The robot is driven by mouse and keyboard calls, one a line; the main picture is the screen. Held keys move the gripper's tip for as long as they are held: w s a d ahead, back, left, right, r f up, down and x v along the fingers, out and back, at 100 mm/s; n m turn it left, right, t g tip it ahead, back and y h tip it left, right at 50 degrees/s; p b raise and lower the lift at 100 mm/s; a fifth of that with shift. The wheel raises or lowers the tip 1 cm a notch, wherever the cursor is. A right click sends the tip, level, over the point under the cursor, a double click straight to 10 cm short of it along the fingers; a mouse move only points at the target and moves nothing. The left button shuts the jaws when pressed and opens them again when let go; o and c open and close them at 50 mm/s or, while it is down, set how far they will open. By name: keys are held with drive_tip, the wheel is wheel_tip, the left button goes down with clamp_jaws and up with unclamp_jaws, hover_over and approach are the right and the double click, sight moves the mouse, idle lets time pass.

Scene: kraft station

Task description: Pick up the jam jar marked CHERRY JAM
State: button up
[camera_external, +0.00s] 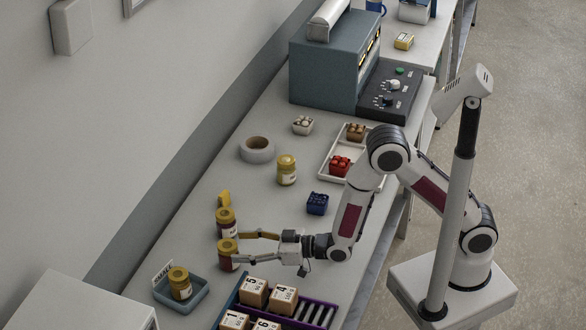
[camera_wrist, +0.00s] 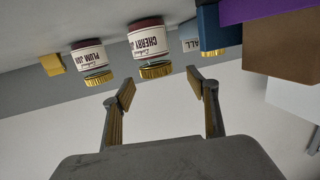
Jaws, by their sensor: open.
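The jar marked CHERRY JAM (camera_wrist: 149,40) has a dark red body, a white label and a gold lid. It hangs upside down in the wrist view, just beyond my fingertips and roughly between them. In the external view it appears to be the nearer jar (camera_external: 226,262) of two neighbouring jars. My gripper (camera_external: 240,248) is open and empty, its fingers pointing at this jar from the right. The wrist view shows both fingers (camera_wrist: 163,86) spread apart. The jar marked PLUM JAM (camera_wrist: 88,57) stands beside it, the farther jar (camera_external: 227,229) in the external view.
A blue tray (camera_external: 199,299) marked SMALL holds another gold-lidded jar (camera_external: 180,289). A yellow block (camera_external: 224,198), a blue block (camera_external: 317,204) and another jar (camera_external: 286,176) stand farther back.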

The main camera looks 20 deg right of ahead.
sight(232, 245)
drive_tip(key=shift+x, duration=1.15)
drive_tip(key=shift+w+x, duration=0.25)
drive_tip(key=shift+x, duration=1.2)
drive_tip(key=shift+s+d+f, duration=0.1)
drive_tip(key=shift+d, duration=0.1)
drive_tip(key=c, duration=1.5)
